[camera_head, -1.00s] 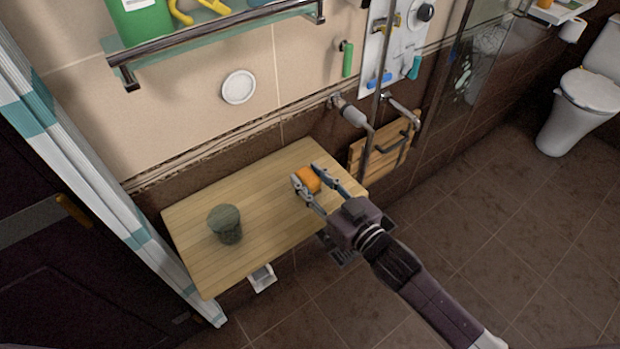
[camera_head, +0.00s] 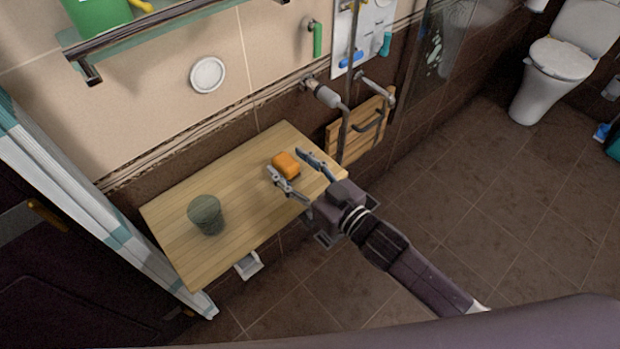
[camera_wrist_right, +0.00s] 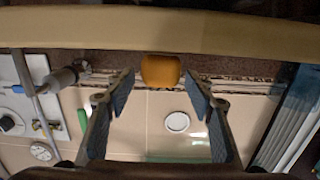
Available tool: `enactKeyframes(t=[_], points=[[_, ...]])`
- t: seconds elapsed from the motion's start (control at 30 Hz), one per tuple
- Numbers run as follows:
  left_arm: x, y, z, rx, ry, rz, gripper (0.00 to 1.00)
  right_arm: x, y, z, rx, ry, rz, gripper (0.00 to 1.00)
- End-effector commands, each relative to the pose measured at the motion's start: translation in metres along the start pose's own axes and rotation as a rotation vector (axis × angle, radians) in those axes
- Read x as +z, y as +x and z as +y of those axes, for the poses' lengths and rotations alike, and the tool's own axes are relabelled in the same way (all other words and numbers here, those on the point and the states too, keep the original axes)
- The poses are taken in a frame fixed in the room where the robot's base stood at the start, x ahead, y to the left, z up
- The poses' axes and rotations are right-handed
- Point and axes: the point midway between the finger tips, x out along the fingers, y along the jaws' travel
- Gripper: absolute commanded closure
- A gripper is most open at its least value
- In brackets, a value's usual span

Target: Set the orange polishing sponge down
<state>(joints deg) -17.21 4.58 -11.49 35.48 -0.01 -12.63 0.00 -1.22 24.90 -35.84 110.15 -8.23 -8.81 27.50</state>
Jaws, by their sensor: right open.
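The orange polishing sponge (camera_head: 286,164) rests on the wooden bench top (camera_head: 240,200), near its back right part. In the right wrist view the sponge (camera_wrist_right: 161,70) sits ahead of and between the two spread fingers (camera_wrist_right: 160,88), with a gap on each side. My left gripper is not in view.
A grey-green cup (camera_head: 206,214) stands on the left part of the bench. A glass shelf with a metal rail (camera_head: 165,35) is on the wall above. A folded wooden seat (camera_head: 360,128) and pipes are right of the bench. Brown tiled floor (camera_head: 450,200) lies open at right.

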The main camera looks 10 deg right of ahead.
Motion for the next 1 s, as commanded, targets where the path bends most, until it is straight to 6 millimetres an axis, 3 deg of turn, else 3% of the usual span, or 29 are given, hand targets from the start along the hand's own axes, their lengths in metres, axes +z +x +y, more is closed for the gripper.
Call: enactKeyframes(t=[0.3, 0.5, 0.7, 1.0], points=[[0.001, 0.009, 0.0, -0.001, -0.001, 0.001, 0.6, 0.004, -0.066, 0.0, 0.0, -0.001, -0.005, 0.51], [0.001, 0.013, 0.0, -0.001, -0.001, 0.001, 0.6, 0.002, -0.095, 0.0, 0.0, 0.0, -0.003, 0.51], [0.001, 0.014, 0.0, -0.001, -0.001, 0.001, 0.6, 0.0, -0.107, 0.0, 0.0, 0.0, 0.0, 0.51], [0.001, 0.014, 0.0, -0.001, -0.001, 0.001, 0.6, 0.0, -0.108, 0.0, 0.0, -0.001, 0.0, 0.51]])
